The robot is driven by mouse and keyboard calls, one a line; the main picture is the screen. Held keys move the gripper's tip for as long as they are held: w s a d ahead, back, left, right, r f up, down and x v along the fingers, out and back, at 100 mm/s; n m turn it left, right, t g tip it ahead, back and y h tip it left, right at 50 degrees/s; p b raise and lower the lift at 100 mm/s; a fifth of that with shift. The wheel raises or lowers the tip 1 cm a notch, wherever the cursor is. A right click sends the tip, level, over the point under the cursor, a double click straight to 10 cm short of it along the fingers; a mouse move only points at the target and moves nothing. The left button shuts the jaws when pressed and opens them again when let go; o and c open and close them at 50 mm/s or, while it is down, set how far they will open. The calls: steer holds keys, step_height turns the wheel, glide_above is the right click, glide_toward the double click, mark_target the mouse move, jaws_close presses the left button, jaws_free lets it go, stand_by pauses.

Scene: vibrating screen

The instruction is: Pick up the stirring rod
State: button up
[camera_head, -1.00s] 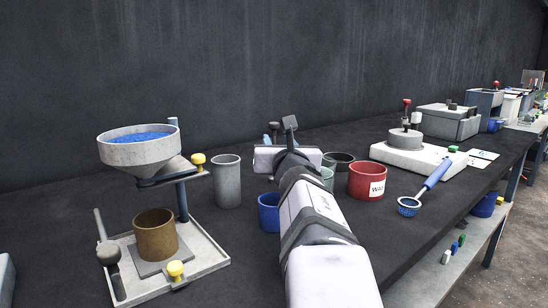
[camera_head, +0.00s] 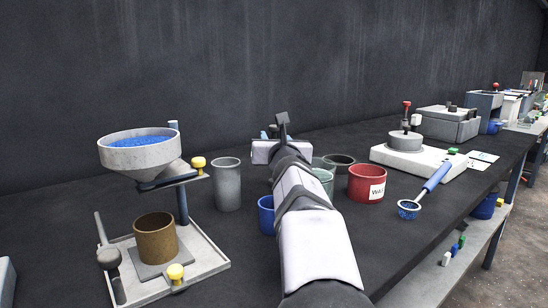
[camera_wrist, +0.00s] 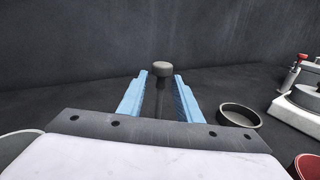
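In the wrist view, the stirring rod (camera_wrist: 160,98) appears as a dark, thin shaft with a round grey knob on top. It stands upright behind the gripper's front edge, and its lower end is hidden. My gripper (camera_wrist: 160,85) has two light-blue fingers spread apart, one on each side of the shaft in this view. Gaps show between both fingers and the shaft. In the head view, my arm hides most of the gripper and the rod; only a bit of blue finger shows at the far side. I cannot tell how deep the shaft lies between the fingers.
A red cup (camera_head: 366,184), a dark shallow dish (camera_wrist: 240,115) and a blue cup (camera_head: 266,214) stand close to my arm. A grey cup (camera_head: 227,185) and the funnel stand (camera_head: 140,155) are to the left. A blue-handled scoop (camera_head: 437,177) lies right. The dark wall rises behind.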

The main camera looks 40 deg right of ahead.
jaws_close()
steer(key=shift+r, duration=0.1)
step_height(320, 180, up, 10)
steer(key=p, duration=0.9)
steer(key=shift+s+p, duration=0.1)
steer(key=shift+p, duration=0.3)
